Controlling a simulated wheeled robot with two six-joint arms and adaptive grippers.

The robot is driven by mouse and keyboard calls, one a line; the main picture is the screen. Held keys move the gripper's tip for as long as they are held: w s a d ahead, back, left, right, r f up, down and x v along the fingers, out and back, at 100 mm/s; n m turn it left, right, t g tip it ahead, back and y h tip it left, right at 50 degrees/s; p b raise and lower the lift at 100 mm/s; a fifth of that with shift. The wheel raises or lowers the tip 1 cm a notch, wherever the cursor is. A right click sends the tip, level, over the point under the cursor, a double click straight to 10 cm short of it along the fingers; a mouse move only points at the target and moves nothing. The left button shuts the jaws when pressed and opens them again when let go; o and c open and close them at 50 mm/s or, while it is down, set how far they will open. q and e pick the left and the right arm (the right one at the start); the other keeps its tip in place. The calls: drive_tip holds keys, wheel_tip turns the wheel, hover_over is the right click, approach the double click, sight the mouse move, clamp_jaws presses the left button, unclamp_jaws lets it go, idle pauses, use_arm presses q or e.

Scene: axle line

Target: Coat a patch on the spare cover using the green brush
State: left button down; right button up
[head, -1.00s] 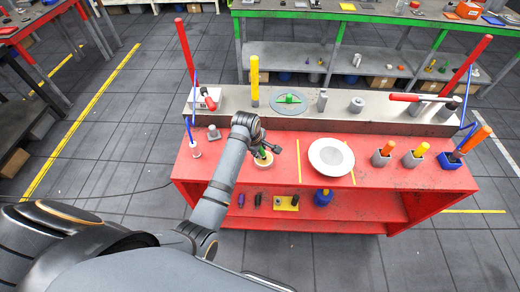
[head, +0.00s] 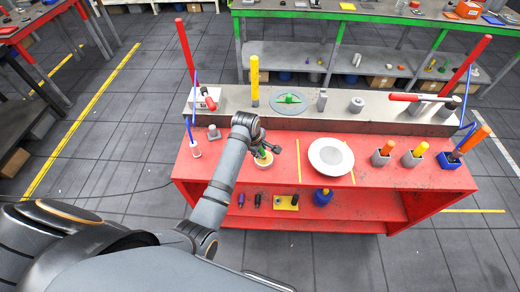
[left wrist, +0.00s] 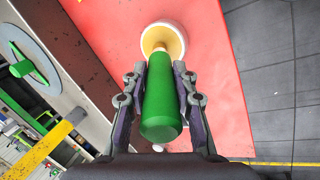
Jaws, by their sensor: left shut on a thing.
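My left gripper (head: 265,151) is shut on the green brush (left wrist: 162,104), which fills the space between its fingers in the left wrist view. The brush's far end points into a small white-rimmed pot (head: 264,165) with yellowish contents on the red bench. The pot also shows in the left wrist view (left wrist: 176,29); whether the brush tip touches the contents is hidden. A round white cover (head: 331,157), likely the spare cover, lies on the bench right of the gripper, between two yellow lines. My right gripper is not in view.
Grey holders with an orange handle (head: 386,148) and a yellow handle (head: 421,149) stand right of the cover, then a blue holder (head: 451,160). Behind runs a raised grey ledge (head: 222,107) with a green-handled disc (head: 291,100) and a yellow post (head: 255,80).

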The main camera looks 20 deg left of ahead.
use_arm(q)
drive_tip(key=shift+r, duration=3.5)
drive_tip(key=shift+f, duration=0.1)
